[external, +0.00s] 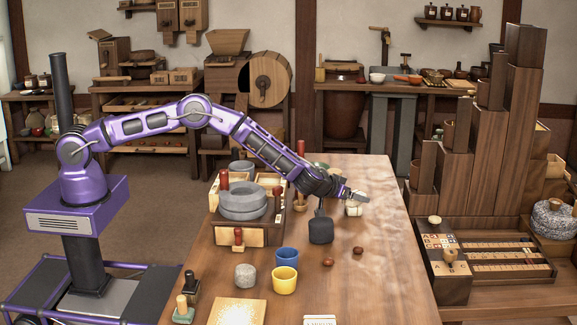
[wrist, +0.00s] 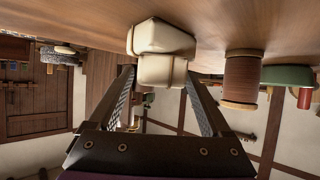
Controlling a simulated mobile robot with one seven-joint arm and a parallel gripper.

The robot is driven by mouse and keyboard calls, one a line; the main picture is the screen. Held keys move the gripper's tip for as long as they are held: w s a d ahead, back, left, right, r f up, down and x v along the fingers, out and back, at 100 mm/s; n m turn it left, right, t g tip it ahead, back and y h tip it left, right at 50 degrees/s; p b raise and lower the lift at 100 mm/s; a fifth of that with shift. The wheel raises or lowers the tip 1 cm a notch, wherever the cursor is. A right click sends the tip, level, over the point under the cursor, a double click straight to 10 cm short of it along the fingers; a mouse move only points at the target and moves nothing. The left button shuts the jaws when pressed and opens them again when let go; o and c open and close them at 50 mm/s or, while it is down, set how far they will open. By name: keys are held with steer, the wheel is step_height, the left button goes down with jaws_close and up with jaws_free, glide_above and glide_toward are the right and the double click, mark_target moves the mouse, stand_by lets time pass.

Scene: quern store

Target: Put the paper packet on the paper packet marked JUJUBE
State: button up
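Two cream paper packets show in the wrist view, which has the table at its top. The lower packet (wrist: 160,37) lies on the table, and the upper packet (wrist: 162,71) rests against its upper side. In the external view the packets (external: 354,210) are small and pale under my gripper (external: 360,197). My gripper (wrist: 161,72) is open, with its fingertips on either side of the upper packet and a narrow gap at the left. I cannot read a JUJUBE mark on either one.
A brown spool-like piece (wrist: 242,80) and a green object (wrist: 287,76) stand near the packets. A dark weight with a handle (external: 320,229) stands in front of my gripper. Blue (external: 287,258) and yellow (external: 285,280) cups stand nearer. The table's right part is mostly clear.

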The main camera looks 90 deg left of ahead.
steer(key=shift+r, duration=0.1)
steer(key=shift+s+d+r, duration=0.1)
steer(key=shift+r, duration=0.05)
steer(key=p+v, duration=0.1)
steer(key=v, duration=1)
steer(key=shift+s+d+r+p, duration=0.1)
steer(key=shift+s+d+p, duration=0.15)
steer(key=shift+p, duration=0.05)
steer(key=shift+r, duration=0.1)
